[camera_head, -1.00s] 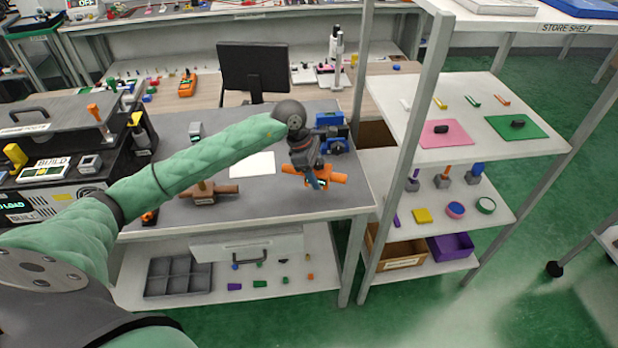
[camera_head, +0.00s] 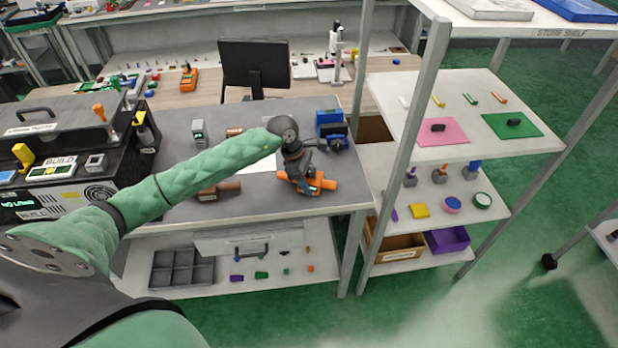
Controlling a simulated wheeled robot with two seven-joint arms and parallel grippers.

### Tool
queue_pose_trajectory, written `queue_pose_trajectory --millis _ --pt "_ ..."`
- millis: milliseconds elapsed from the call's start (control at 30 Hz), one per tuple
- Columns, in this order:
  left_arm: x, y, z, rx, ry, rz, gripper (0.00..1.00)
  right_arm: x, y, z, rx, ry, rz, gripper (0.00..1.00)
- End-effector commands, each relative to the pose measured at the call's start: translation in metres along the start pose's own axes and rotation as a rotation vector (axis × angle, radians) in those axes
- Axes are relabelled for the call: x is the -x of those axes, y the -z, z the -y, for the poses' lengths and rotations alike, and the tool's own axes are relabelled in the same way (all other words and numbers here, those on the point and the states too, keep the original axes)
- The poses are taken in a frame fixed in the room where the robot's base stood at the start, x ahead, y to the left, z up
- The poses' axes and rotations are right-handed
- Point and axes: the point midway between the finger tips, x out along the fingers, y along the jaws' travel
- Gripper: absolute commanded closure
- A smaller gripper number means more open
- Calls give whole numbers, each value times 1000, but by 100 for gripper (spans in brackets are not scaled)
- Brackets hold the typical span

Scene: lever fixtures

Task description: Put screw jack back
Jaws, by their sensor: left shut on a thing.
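My left gripper (camera_head: 303,187) hangs over the right front of the grey bench top (camera_head: 262,200). It is shut on an orange piece (camera_head: 322,182) with a thick crosswise bar. I cannot tell for sure whether this piece is the screw jack, or whether it touches the bench. The gripper hides part of it. My right gripper is not in view.
A blue device (camera_head: 331,125) stands at the bench's back right, behind the gripper. A white sheet (camera_head: 258,166) lies under my arm. A metal shelf post (camera_head: 404,140) rises right of the bench.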

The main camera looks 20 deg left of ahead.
Motion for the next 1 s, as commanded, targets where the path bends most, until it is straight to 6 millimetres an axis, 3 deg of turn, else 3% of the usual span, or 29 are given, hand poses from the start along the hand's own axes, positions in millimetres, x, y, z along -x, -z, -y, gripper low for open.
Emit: queue_pose_trajectory --millis 400,433,533,1000 --pt "-2 1 0 0 -1 0 80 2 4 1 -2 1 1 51" --pt "-2 1 0 0 0 0 42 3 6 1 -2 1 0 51" --pt "-2 1 0 0 0 0 24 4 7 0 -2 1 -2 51" --pt "1 0 0 0 0 0 24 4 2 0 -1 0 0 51"
